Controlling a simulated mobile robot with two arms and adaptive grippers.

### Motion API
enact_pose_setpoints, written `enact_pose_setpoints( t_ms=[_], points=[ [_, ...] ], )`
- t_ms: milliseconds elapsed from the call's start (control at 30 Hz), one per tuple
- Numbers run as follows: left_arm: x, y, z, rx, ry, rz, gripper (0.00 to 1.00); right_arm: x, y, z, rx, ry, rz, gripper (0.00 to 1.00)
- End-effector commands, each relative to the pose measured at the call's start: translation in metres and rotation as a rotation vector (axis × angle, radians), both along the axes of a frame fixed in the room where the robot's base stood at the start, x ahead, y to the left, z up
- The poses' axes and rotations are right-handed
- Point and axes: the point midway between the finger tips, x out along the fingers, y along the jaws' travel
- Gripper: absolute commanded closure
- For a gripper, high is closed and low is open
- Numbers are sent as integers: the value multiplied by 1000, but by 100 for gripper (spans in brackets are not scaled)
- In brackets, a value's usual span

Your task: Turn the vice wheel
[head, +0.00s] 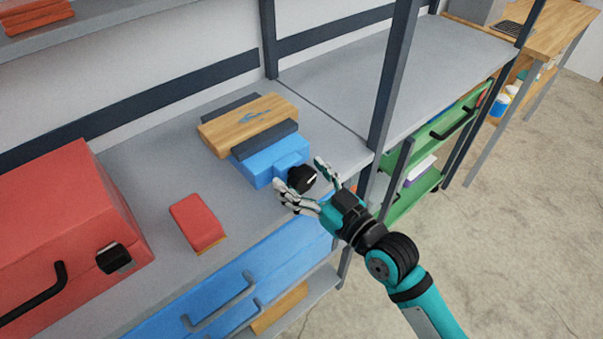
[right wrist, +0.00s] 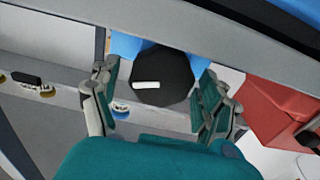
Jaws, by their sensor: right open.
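The blue vice (head: 268,160) stands on the grey shelf near its front edge. Its dark jaws (head: 266,143) are around a wooden board (head: 247,124). The black vice wheel (head: 303,178) faces the front of the shelf. My right gripper (head: 300,174) is open, with its fingers on either side of the wheel. In the right wrist view the black wheel (right wrist: 162,78) with a white mark sits between the open fingers (right wrist: 160,95). I cannot tell whether the fingers touch it. My left gripper is not in view.
A red toolbox (head: 70,225) and a small red block (head: 197,222) stand left of the vice on the shelf. A dark shelf post (head: 390,85) rises close to the right of my gripper. Blue drawers (head: 250,285) lie below; a green cart (head: 425,150) stands right.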

Motion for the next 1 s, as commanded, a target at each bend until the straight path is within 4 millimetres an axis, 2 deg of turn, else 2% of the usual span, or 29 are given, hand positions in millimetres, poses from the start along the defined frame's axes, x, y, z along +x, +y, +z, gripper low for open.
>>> enact_pose_setpoints(
  t_ms=[200, 367, 767, 1000],
  points=[
    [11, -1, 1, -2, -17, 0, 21, 4, 3, -1, -1, 2, 0, 21],
    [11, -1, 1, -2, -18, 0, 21, 4, 3, -1, -1, 1, 0, 22],
    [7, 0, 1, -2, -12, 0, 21, 4, 3, 0, -1, 1, 0, 75],
    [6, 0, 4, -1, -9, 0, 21, 4, 3, 1, 17, 14, 0, 76]
  ],
)
